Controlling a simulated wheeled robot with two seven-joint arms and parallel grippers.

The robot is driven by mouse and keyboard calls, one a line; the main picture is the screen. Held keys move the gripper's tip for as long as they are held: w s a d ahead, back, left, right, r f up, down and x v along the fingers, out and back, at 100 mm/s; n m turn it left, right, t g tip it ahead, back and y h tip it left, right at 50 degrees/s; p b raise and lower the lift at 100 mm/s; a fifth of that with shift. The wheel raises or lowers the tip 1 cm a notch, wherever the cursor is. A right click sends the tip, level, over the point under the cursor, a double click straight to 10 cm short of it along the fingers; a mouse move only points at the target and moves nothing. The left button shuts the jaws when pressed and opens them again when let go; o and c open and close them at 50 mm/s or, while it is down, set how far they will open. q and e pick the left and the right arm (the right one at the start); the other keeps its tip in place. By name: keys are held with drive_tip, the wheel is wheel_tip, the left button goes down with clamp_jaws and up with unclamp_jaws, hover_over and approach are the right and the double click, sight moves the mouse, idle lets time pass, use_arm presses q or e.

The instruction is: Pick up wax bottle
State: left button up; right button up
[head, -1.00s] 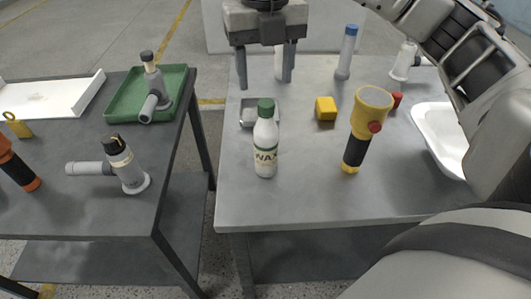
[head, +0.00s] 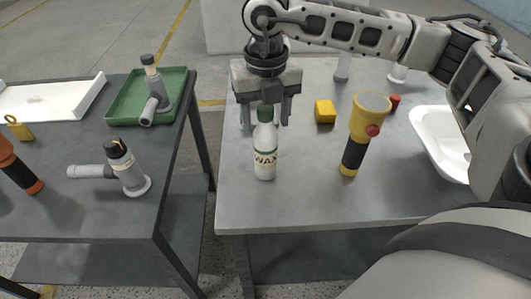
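The wax bottle (head: 265,150) stands upright on the right grey table in the head view. It is white with a green cap and a label reading WAX. My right gripper (head: 264,122) points down just behind the bottle, with its fingers apart on either side of the cap as seen from here. I cannot tell whether the fingers touch the bottle; they look farther back than it. My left gripper is not in view.
A yellow flashlight (head: 356,155) stands close right of the bottle. The table front is clear.

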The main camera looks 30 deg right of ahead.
clamp_jaws()
drive_tip(key=shift+r, duration=0.15)
